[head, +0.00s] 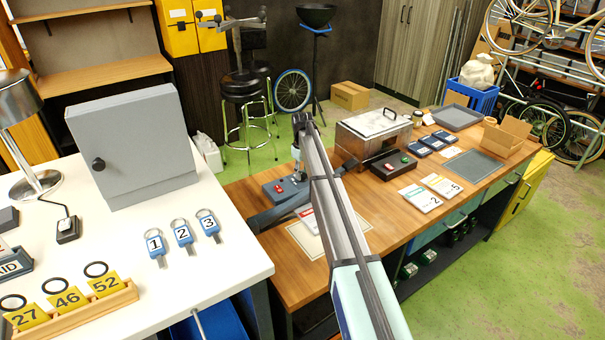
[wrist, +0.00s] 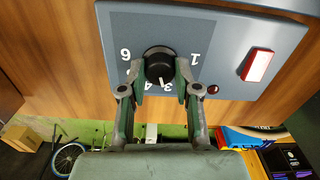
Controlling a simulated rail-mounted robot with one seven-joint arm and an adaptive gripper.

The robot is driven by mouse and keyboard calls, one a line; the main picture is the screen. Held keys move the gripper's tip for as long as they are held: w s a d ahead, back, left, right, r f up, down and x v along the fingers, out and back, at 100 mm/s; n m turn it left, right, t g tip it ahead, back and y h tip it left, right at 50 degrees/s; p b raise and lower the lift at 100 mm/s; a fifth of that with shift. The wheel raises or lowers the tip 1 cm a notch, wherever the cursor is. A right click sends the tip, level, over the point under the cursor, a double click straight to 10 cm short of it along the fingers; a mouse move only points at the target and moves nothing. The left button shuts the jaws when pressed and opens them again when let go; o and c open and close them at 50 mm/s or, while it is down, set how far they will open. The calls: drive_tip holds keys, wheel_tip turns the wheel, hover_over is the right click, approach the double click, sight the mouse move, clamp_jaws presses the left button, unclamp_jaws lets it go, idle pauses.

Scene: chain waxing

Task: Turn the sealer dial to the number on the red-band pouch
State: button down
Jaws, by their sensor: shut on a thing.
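The sealer (head: 268,194) is a blue-grey box on the wooden bench, partly behind my arm. Its face panel (wrist: 232,35) fills the upper wrist view. The black dial (wrist: 158,62) carries a white pointer mark facing down, near the 3 and 4; 6 and 1 also show, other numbers are covered or unclear. My gripper (wrist: 160,75) is shut on the dial, one finger on each side. A pouch with a red band (head: 306,216) lies on a mat, mostly hidden behind my arm; its number cannot be read.
Two other pouches, marked 2 (head: 420,198) and 5 (head: 441,186), lie on the bench (head: 390,225). A steel lidded box (head: 372,133) stands behind them.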

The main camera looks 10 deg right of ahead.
sight(303, 174)
drive_tip(key=shift+s+f+n, duration=0.1)
drive_tip(key=shift+n, duration=0.2)
drive_tip(key=c, duration=0.8)
unclamp_jaws()
wheel_tip(303, 174, up, 12)
drive_tip(key=shift+r, duration=0.1)
drive_tip(key=shift+d, duration=0.1)
